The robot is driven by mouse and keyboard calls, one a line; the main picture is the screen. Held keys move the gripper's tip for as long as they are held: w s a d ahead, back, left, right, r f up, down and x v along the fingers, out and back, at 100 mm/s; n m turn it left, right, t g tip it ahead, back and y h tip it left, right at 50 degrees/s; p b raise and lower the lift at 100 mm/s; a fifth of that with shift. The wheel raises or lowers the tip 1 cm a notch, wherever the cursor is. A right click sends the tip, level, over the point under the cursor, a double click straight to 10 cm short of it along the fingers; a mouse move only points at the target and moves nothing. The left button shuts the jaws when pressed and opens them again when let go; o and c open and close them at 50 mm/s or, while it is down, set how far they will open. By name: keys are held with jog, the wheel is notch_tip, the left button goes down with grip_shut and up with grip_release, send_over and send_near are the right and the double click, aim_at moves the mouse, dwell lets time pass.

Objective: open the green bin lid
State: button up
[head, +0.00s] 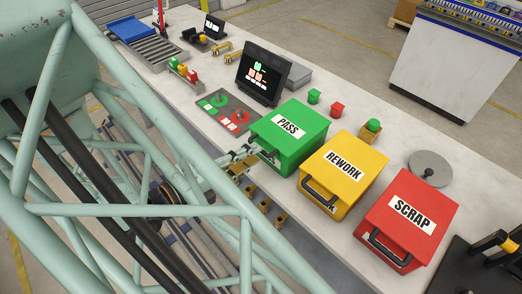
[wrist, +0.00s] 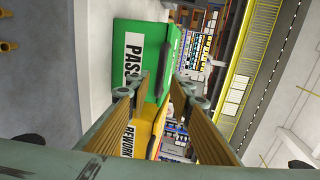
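The green bin (head: 303,125), labelled PASS, stands on the white bench with its lid (head: 300,112) lying closed. Its dark front handle (head: 268,157) is partly hidden by my gripper. My gripper (head: 247,160) is at the front left side of the green bin, close to the handle; whether it touches cannot be told. In the wrist view the green bin (wrist: 158,32) appears turned sideways beyond the fingers. The two fingers (wrist: 162,82) stand apart with a gap between them, and nothing is clearly held.
The yellow REWORK bin (head: 345,166) and red SCRAP bin (head: 409,213) stand to the right of the green bin. A grey disc (head: 430,168) lies behind the red bin.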

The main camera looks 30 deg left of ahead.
jog(key=shift+x, duration=2.15)
jog(key=shift+c, duration=0.5)
grip_shut()
